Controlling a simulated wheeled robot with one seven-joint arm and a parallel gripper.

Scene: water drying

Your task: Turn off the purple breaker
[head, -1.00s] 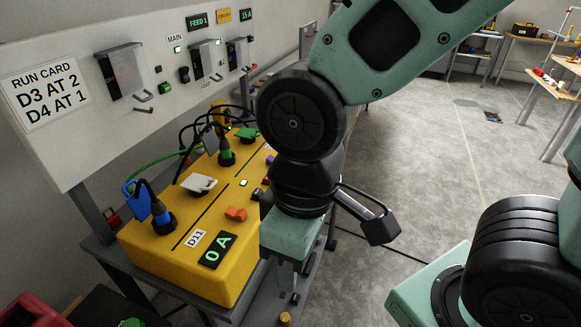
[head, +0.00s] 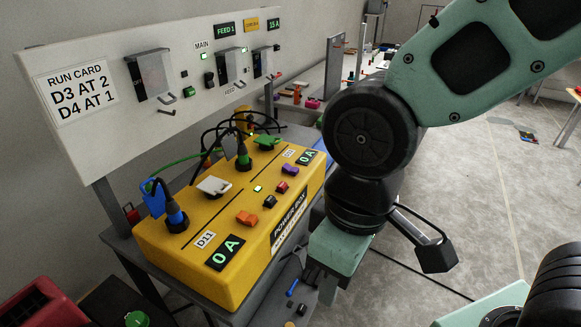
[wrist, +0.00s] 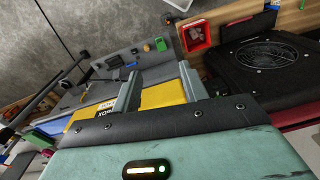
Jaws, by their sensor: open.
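The purple breaker (head: 290,169) is a small rocker on the sloping front of the yellow power box (head: 190,258), near the D13 label and a "0 A" display. It shows clear of my arm in the head view. A red breaker (head: 282,187), a black breaker (head: 269,201) and an orange breaker (head: 246,218) sit in a row nearer the camera. My gripper (wrist: 158,72) is open and empty, its two fingers apart in the wrist view. In the head view it hangs right of the box, apart from the breakers. The wrist view shows only part of the box, no purple breaker.
Plugs, cables and a white flap (head: 214,186) crowd the box top. A panel (head: 100,130) with switches and a run card stands behind. Small loose parts lie on the grey bench right of the box. A red crate (head: 38,310) is at lower left. Floor at right is open.

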